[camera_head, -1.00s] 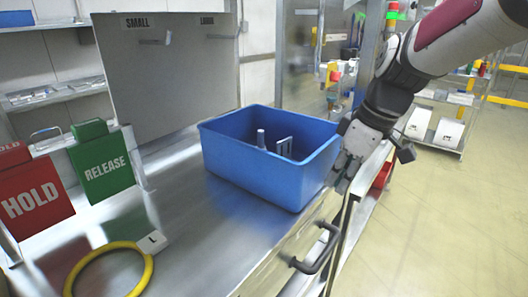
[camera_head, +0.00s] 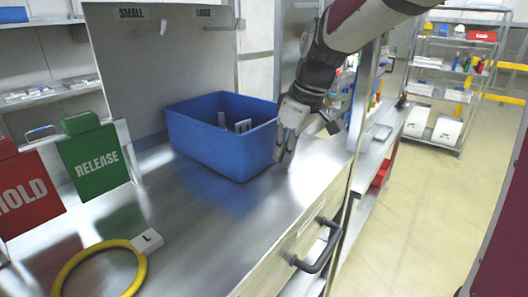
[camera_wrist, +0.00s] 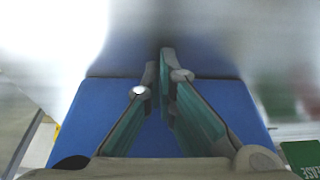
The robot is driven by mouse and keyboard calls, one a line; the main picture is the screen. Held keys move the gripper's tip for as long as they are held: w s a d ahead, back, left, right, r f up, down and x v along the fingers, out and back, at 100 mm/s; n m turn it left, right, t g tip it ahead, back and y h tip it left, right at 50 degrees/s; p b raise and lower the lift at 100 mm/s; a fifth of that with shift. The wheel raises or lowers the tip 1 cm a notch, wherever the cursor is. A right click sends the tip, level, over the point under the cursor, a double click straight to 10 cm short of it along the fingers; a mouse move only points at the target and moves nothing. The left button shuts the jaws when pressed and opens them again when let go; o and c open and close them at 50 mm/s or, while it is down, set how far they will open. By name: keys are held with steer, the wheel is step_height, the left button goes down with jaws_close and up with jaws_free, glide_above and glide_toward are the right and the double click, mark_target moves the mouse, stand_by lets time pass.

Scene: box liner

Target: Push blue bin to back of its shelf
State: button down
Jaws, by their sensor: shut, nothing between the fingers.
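The blue bin (camera_head: 222,150) stands upright on the metal shelf surface (camera_head: 235,225), near the grey back panel. Small light-coloured items show inside it. My gripper (camera_head: 283,158) is shut and empty, pointing down at the bin's right side, close against its wall; whether it touches cannot be told for certain. In the wrist view the shut fingers (camera_wrist: 163,62) lie in front of the blue bin wall (camera_wrist: 85,118), with blurred metal beyond.
A red HOLD sign (camera_head: 28,195) and green RELEASE sign (camera_head: 92,160) stand at left. A yellow ring (camera_head: 70,272) and an L tag (camera_head: 147,241) lie in front. A drawer handle (camera_head: 318,250) juts from the front edge. The surface before the bin is clear.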

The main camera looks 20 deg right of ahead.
steer(key=shift+w, duration=0.1)
stand_by(0.3)
steer(key=v, duration=0.5)
steer(key=shift+w+a, duration=0.1)
steer(key=s+d, duration=0.7)
steer(key=s, duration=0.3)
steer(key=s+a+f+m+t+h, duration=0.2)
steer(key=s+a+f+m, duration=0.2)
steer(key=s+a+m, duration=0.3)
steer(key=shift+s+a+f, duration=0.2)
steer(key=shift+s+a, duration=0.95)
steer(key=shift+s, duration=1.35)
